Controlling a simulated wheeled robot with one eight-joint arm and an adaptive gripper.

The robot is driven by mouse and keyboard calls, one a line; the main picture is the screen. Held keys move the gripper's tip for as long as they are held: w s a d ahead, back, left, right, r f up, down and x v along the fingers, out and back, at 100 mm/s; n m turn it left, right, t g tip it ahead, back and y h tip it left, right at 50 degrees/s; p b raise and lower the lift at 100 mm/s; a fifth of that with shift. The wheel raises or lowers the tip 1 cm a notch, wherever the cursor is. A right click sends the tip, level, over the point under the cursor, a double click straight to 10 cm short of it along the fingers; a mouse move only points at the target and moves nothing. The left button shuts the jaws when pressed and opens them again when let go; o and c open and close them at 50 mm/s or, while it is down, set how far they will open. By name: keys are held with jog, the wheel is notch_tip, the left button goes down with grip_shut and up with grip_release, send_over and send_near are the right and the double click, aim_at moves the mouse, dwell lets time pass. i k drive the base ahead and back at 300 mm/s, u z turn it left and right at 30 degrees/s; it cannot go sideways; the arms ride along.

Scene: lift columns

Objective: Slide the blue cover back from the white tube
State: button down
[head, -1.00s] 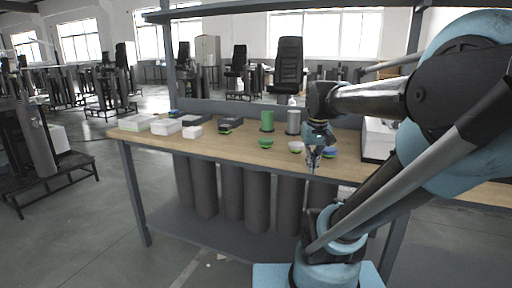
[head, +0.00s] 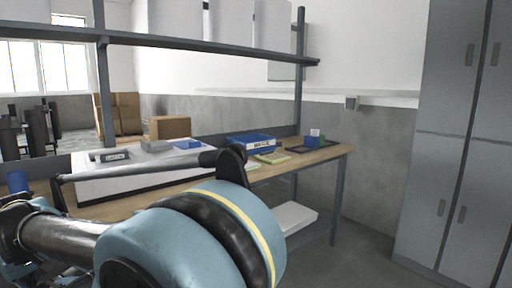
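I cannot make out a white tube with a blue cover for certain. A small blue cylinder (head: 17,182) stands at the far left edge, partly hidden by my arm; I cannot tell whether it is the cover. My wrist is at the lower left, and my gripper (head: 14,272) shows only in part below it at the picture's edge. Its fingertips are not clear, so its opening and any contact cannot be told.
A blue bin (head: 252,145), a pad (head: 272,157) and a blue block (head: 312,142) on a dark tray lie further right. Grey lockers (head: 450,130) stand at right.

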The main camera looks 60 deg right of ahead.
aim_at(309, 142)
jog(key=z, duration=3.4)
jog(key=i, duration=2.55)
jog(key=u, duration=0.3)
